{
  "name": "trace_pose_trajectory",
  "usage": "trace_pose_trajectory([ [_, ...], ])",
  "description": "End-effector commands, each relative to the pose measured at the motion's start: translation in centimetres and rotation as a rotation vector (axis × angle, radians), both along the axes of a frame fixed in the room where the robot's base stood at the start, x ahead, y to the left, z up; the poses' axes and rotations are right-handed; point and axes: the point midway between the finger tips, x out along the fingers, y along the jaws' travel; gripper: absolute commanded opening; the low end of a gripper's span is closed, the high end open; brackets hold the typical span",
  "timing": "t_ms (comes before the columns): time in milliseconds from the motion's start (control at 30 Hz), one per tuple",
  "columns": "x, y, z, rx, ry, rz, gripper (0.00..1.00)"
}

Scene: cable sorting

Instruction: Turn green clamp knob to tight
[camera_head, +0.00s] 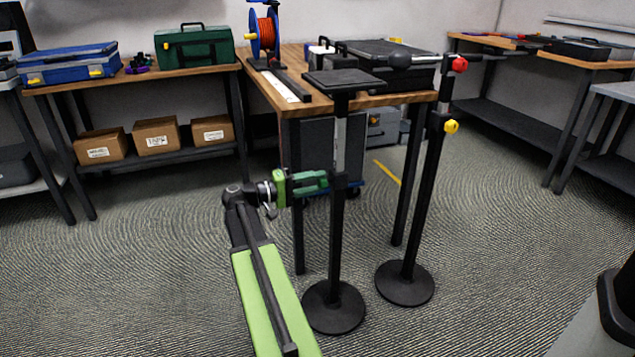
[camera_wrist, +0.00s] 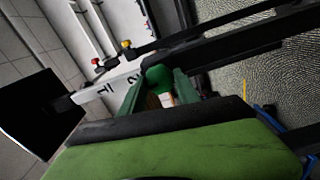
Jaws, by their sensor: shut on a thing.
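The green clamp knob (camera_wrist: 158,75) shows in the wrist view between the two green fingers of my gripper (camera_wrist: 158,90), against the stand's post. My gripper is shut on it. In the head view my gripper (camera_head: 318,182) reaches from the left to the black stand (camera_head: 337,240), and I cannot make out the knob apart from the fingers. The stand has a flat top plate (camera_head: 343,80) and a round base (camera_head: 334,308). Whether the knob is tight cannot be told.
A second black stand (camera_head: 418,220) with a red knob (camera_head: 459,64) and a yellow knob (camera_head: 451,126) is close on the right. A wooden-topped bench (camera_head: 285,95) with a cable reel (camera_head: 264,30) is behind. Carpet (camera_head: 150,260) is open at the left.

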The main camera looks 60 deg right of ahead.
Motion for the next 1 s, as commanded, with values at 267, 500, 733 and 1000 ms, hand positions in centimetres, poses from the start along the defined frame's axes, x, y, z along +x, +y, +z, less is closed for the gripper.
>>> trace_pose_trajectory([
  [267,-0.25,0.17,-0.17,-0.031,-0.051,-0.008,0.00],
  [500,-0.27,0.15,-0.16,-0.035,-0.057,-0.009,0.00],
  [733,-0.27,0.13,-0.15,-0.035,-0.056,-0.009,0.43],
  [1000,-0.17,0.05,-0.06,-0.037,-0.053,-0.006,0.59],
])
